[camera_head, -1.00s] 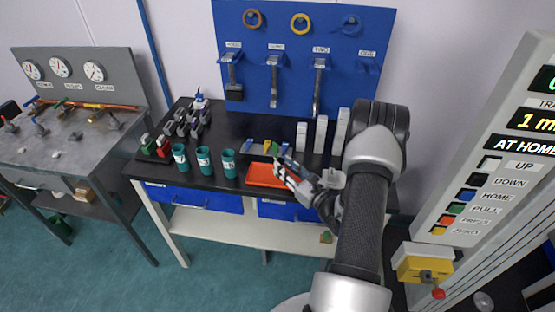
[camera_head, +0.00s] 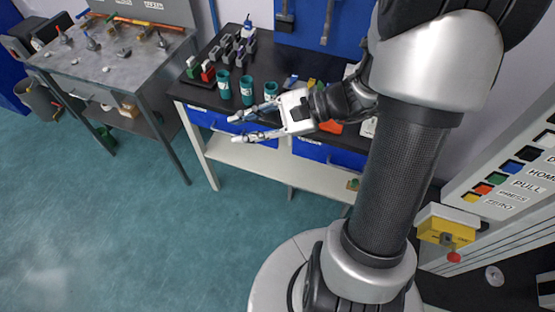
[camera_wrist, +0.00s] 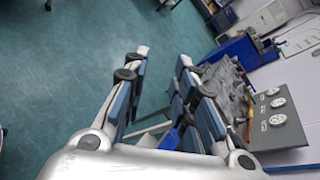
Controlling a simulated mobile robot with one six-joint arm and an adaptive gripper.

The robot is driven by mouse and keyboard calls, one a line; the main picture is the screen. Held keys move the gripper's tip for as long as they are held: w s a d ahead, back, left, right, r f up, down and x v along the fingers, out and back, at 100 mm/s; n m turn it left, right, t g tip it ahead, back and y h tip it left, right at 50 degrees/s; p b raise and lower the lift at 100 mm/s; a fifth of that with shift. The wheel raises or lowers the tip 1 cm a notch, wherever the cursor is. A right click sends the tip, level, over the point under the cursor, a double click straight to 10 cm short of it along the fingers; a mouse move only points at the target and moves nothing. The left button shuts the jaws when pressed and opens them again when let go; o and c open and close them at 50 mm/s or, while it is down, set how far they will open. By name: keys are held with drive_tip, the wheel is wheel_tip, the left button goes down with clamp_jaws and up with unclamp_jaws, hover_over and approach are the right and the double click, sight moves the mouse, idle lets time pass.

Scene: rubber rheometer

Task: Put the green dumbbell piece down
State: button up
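My gripper (camera_head: 234,128) is in front of the black-topped bench, over its front edge and drawers. Its fingers are spread and nothing is between them. In the wrist view my gripper (camera_wrist: 160,100) also shows an empty gap with floor behind. The orange tray (camera_head: 331,127) is mostly hidden behind my wrist.
Several teal cups (camera_head: 246,90) stand near the bench's front edge, close behind my gripper. A green block (camera_head: 193,67) and a red block (camera_head: 207,72) stand in a black rack at left. A grey gauge table (camera_head: 105,65) is further left. The floor (camera_head: 130,220) is clear.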

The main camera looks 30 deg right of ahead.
drive_tip(key=s+a+r+n+g+h, duration=0.2)
drive_tip(key=s+a+n+g+h, duration=0.4)
drive_tip(key=s+n, duration=0.5)
drive_tip(key=s+d+r+n+t+h, duration=0.4)
drive_tip(key=r+n+h, duration=0.1)
drive_tip(key=n+h, duration=0.1)
drive_tip(key=shift+s+d+t+h, duration=0.2)
drive_tip(key=shift+d+t+h, duration=0.1)
drive_tip(key=shift+d, duration=0.1)
drive_tip(key=shift+d, duration=0.15)
